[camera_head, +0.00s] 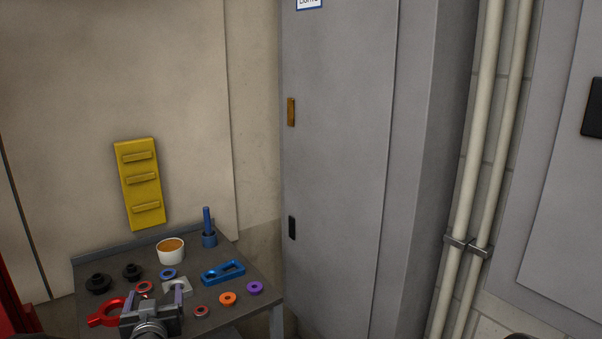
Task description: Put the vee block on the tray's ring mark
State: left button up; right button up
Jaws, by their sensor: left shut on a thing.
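My left gripper (158,298) is low over the front of the dark grey table, seen from behind. It is shut on a small light grey block (181,286), which appears to be the vee block. The gripper hides part of the block, and I cannot tell whether the block touches the surface. I cannot make out a separate tray or clearly tell a ring mark from the several coloured rings. My right gripper is not in view.
The table (122,255) carries a white cup (171,252), a blue post (208,228), a blue slotted piece (223,272), black knobs (98,283), a red hooked part (104,314), an orange ring (228,299) and a purple ring (254,288). A grey cabinet (335,170) stands right.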

aim_at(218, 326)
pick_arm(q)
jog(key=d+f+m+h, duration=0.1)
jog(key=d+f+h, duration=0.1)
jog(key=d, duration=0.2)
jog(key=d+f+m+h+p, duration=0.1)
jog(key=d+f, duration=0.1)
jog(key=d, duration=0.3)
jog(key=s+d+f+m+t+h, duration=0.1)
jog(key=d+f+m+h, duration=0.1)
jog(key=d, duration=0.3)
jog(key=shift+d+f+h, duration=0.2)
jog(key=shift+f+h, duration=0.1)
jog(key=shift+f, duration=0.15)
jog(key=shift+a, duration=0.1)
jog(key=a+r+n+y, duration=0.1)
jog(key=a, duration=0.2)
jog(key=w+a+r+n+y+b, duration=0.1)
jog(key=a+r, duration=0.1)
jog(key=a, duration=0.2)
jog(key=w+a+r+n+y+b, duration=0.1)
jog(key=a+y, duration=0.1)
jog(key=a, duration=0.1)
jog(key=shift+w+a+r, duration=0.2)
jog(key=shift+a+r, duration=0.1)
jog(key=a+r+n+g+y, duration=0.3)
jog(key=a+r+n+y, duration=0.1)
jog(key=a, duration=1.1)
jog(key=shift+s+n+y+b, duration=0.35)
jog(key=shift+y+b, duration=0.1)
jog(key=shift+y, duration=0.45)
